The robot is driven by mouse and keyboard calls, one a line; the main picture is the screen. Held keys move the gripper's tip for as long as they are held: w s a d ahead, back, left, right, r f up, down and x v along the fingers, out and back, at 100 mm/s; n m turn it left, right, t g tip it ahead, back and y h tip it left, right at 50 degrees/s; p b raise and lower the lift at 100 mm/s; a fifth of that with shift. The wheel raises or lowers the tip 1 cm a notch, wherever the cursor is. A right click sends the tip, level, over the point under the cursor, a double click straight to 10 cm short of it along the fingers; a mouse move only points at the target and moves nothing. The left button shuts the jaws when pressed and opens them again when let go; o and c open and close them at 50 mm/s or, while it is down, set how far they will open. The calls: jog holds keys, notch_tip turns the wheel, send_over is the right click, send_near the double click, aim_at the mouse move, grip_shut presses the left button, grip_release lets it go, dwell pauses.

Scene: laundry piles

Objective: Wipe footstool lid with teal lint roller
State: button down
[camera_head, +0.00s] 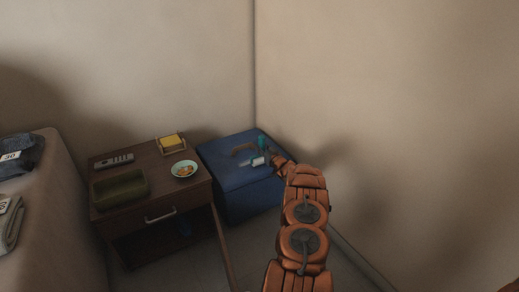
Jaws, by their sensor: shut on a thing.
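The blue footstool (225,178) stands in the room corner, right of the wooden nightstand, with its lid facing up. The teal lint roller (262,142) is at the lid's right half, with its teal handle up and a pale roller end low, near or on the lid; I cannot tell if it touches. My gripper (271,157) is small in view, shut on the lint roller over the right part of the lid. A brownish patch or object (243,149) shows on the lid left of the roller; I cannot tell which it is.
The nightstand (140,207) holds a remote (114,160), a dark green tray (118,187), a plate (184,169) with small items and a yellow block in a holder (171,143). Folded clothes (12,222) lie on the surface at left. Walls close in behind and right of the footstool.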

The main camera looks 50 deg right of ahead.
jog(key=shift+s+d+r+b, duration=0.1)
jog(key=shift+s+d+b, duration=0.2)
jog(key=shift+d, duration=0.55)
jog(key=shift+s+d+b, duration=0.25)
jog(key=shift+d, duration=0.55)
jog(key=shift+w+d+f+b, duration=0.2)
jog(key=shift+w+f+b, duration=0.05)
jog(key=shift+w+b, duration=0.5)
jog(key=shift+w+a+r+p, duration=0.35)
jog(key=shift+a+p, duration=0.2)
jog(key=shift+p, duration=0.3)
jog(key=shift+w+a+p, duration=0.25)
jog(key=shift+a+p, duration=0.6)
jog(key=shift+a, duration=0.15)
jog(key=shift+w+a+f+p, duration=0.1)
jog(key=shift+w+a+p, duration=0.1)
jog(key=shift+a+p, duration=0.3)
jog(key=shift+w+a+f+p, duration=0.1)
jog(key=shift+w+a+p, duration=0.1)
jog(key=shift+a, duration=0.45)
jog(key=shift+w+a+f+p, duration=0.1)
jog(key=shift+w+a+p, duration=0.1)
jog(key=shift+a+p, duration=0.3)
